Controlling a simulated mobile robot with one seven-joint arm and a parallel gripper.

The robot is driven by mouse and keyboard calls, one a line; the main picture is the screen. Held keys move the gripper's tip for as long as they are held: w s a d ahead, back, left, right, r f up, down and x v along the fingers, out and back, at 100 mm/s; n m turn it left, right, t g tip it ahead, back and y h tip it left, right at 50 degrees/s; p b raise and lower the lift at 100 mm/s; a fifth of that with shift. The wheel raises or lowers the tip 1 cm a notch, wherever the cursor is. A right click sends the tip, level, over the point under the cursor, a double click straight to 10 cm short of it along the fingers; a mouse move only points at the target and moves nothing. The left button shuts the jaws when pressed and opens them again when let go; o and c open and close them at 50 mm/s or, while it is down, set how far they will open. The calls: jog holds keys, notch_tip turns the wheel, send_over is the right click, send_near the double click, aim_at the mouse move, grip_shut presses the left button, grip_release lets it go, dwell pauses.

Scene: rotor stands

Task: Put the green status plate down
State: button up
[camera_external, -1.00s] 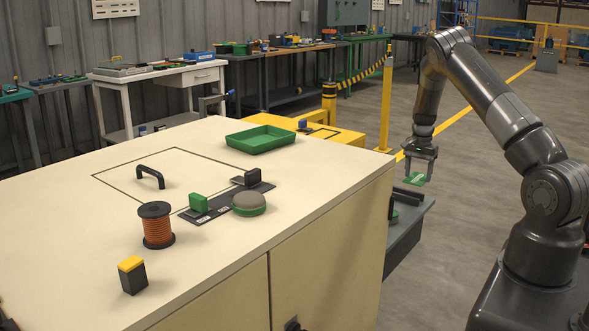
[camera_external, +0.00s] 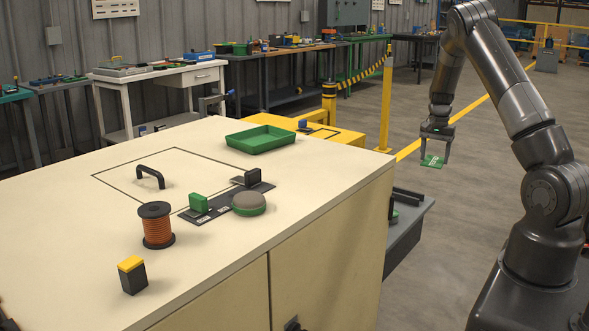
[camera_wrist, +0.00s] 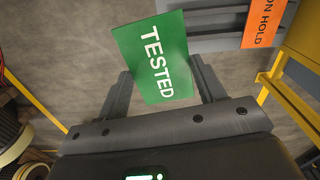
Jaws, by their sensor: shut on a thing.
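The green status plate (camera_external: 431,162) hangs below my gripper (camera_external: 435,158), to the right of the cream cabinet. My gripper is shut on it. In the wrist view the green plate (camera_wrist: 155,52) reads "TESTED" in white and sits tilted between my two dark fingers. It is in the air, with grey floor showing behind it. An orange plate reading "ON HOLD" (camera_wrist: 263,22) shows at the upper right of the wrist view, beside grey slotted bars (camera_wrist: 205,20). The orange plate is partly cut off by the frame edge.
A dark grey shelf (camera_external: 411,233) stands against the cabinet's right side. The cream top (camera_external: 90,240) carries a green tray (camera_external: 262,141), a wire spool (camera_external: 156,228), a black handle and small blocks. Yellow rails (camera_wrist: 290,100) show right of the plate.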

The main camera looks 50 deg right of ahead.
jog(key=w+a+r+n, duration=0.4)
jog(key=a+r, duration=0.2)
jog(key=a, duration=0.3)
jog(key=w+a+r+n, duration=0.35)
jog(key=a+r, duration=0.25)
jog(key=a, duration=0.4)
jog(key=s+a+r+n, duration=0.2)
jog(key=a+r+n, duration=0.3)
jog(key=a, duration=0.6)
jog(key=s+a+r+n, duration=0.1)
jog(key=a+r+n, duration=0.3)
jog(key=a+r, duration=0.45)
send_over(330, 166)
notch_tip(330, 166, down, 8)
jog(key=shift+s+d+f, duration=0.1)
jog(key=shift+d+f, duration=0.05)
jog(key=shift+f, duration=2.2)
jog(key=shift+f, duration=0.1)
